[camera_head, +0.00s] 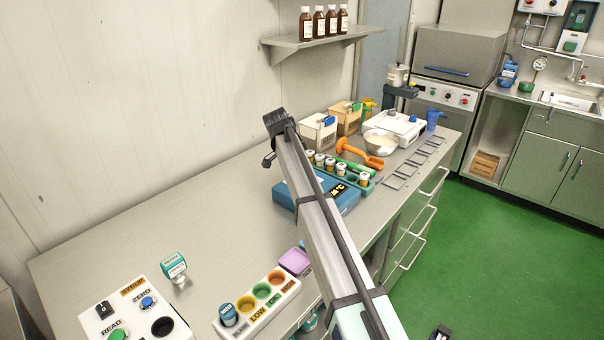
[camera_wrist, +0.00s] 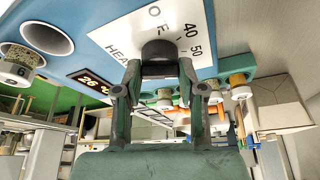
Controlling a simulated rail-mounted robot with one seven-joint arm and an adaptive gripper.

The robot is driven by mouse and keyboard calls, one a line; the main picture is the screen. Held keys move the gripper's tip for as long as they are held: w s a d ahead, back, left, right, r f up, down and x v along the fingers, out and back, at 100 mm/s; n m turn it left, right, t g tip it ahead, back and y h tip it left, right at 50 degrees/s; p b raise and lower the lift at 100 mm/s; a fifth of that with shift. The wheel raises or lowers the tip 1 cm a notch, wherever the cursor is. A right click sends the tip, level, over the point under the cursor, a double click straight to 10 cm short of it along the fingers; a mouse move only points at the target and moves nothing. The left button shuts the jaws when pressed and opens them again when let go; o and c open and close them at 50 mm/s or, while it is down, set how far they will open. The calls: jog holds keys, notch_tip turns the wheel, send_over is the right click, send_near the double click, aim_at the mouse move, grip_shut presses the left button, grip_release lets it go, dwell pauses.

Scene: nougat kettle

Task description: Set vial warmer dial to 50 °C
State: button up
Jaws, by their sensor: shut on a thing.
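The vial warmer (camera_head: 284,196) is a blue box on the bench in the head view, partly covered by my arm. Its blue face (camera_wrist: 88,52) fills the upper part of the wrist view, with a lit display (camera_wrist: 95,83) that seems to read 26 °C. The black dial (camera_wrist: 160,47) sits on a white scale plate (camera_wrist: 112,38), where O, 40 and 50 are legible. My gripper (camera_wrist: 160,70) is shut on the dial, one finger on each side. The dial's pointer is not clear.
A rack of capped vials (camera_head: 362,182) stands behind the warmer, near an orange tool (camera_head: 357,150) and a bowl (camera_head: 381,143). A white block with colored wells (camera_head: 258,308) and a syrup panel (camera_head: 130,317) are nearer. The bench's left part is clear.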

jog(key=shift+f, duration=0.1)
dwell(0.4)
jog(key=o, duration=1.1)
jog(key=shift+o, duration=0.2)
jog(key=v, duration=1.2)
jog(key=shift+w, duration=0.1)
